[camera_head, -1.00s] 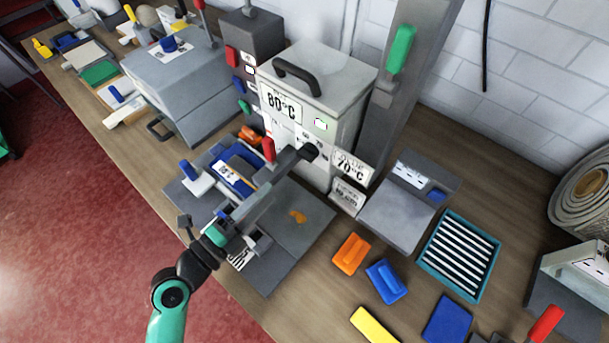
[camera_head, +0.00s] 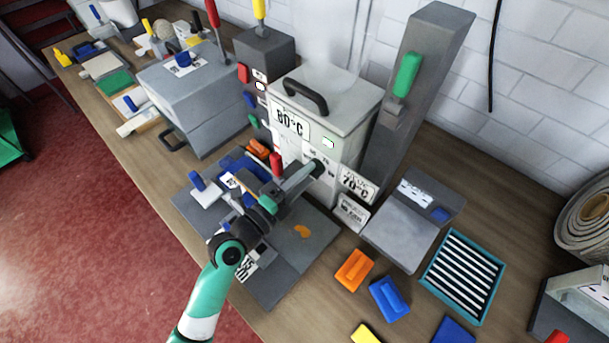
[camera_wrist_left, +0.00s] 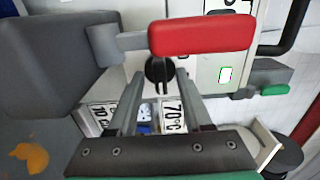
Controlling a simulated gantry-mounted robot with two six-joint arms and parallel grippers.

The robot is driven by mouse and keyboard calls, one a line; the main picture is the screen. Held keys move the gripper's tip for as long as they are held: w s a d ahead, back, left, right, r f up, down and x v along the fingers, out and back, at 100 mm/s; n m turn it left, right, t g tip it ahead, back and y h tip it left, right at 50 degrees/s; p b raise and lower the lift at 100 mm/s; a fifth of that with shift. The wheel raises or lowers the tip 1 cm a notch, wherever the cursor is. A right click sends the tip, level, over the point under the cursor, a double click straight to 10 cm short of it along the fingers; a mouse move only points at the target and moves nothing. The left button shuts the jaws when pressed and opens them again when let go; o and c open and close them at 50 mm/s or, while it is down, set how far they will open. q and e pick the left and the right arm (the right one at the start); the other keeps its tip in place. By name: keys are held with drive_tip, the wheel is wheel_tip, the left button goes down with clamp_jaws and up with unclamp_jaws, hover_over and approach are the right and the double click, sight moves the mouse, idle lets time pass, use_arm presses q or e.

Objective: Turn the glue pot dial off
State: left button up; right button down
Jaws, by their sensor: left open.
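The glue pot (camera_head: 345,105) is a pale grey box with a black lid handle and an 80°C label. Its dark round dial (camera_wrist_left: 158,72) sits on the front face; in the head view the dial (camera_head: 317,168) is partly covered by my gripper. My left gripper (camera_head: 308,173) reaches across the grey machine to the pot front. In the left wrist view the left gripper (camera_wrist_left: 157,77) is open, with its fingertips on either side of the dial. I cannot tell whether they touch it. My right gripper is not in view.
A red handle (camera_wrist_left: 200,37) on a grey bar lies close above the fingers in the wrist view. Signs, including a 70°C sign (camera_head: 356,184), stand beside the pot. A grey post (camera_head: 420,85) rises to its right. Orange (camera_head: 354,269) and blue (camera_head: 389,298) blocks lie in front.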

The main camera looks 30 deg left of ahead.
use_arm(q)
drive_tip(key=shift+c, duration=0.2)
clamp_jaws()
drive_tip(key=shift+n, duration=0.3)
drive_tip(key=n+p, duration=0.4)
drive_tip(key=n, duration=3.1)
drive_tip(key=shift+n, duration=0.3)
